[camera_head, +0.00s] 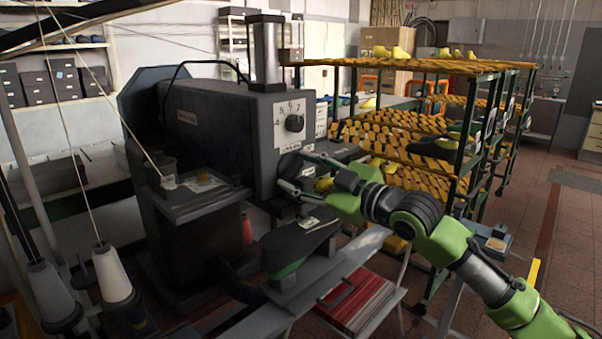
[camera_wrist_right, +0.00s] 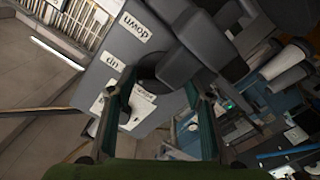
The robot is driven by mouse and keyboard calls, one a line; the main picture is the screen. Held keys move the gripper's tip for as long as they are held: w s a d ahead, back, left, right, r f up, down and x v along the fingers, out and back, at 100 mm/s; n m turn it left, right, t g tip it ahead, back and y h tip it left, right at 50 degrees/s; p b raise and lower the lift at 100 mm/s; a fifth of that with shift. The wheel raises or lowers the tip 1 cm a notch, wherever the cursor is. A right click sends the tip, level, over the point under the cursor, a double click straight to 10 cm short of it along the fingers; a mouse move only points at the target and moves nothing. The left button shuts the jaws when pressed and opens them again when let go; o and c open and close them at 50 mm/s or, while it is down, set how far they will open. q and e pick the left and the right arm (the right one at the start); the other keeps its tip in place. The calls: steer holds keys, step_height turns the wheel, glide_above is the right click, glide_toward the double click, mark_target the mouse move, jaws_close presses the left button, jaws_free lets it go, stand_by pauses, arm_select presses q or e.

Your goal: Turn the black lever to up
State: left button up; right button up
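My right gripper (camera_head: 303,174) reaches in from the right to the front of the grey machine (camera_head: 225,125). Its two fingers are spread apart in the right wrist view (camera_wrist_right: 157,95), with nothing clearly held between them. Just beyond the fingertips is a dark rounded part (camera_wrist_right: 150,68), which seems to be the black lever. The fingers partly hide this part, and I cannot tell the lever's exact angle or any contact. My left gripper is not in view.
A rack (camera_head: 410,153) with yellow shoe lasts stands to the right. Thread cones (camera_head: 112,272) stand at the lower left. A red stack (camera_head: 358,303) lies below. The floor at right is open.

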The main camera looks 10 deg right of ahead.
steer(key=shift+o, duration=1)
steer(key=shift+s, duration=0.1)
steer(key=shift+s+d, duration=0.25)
steer(key=shift+d, duration=0.05)
steer(key=v, duration=1.1)
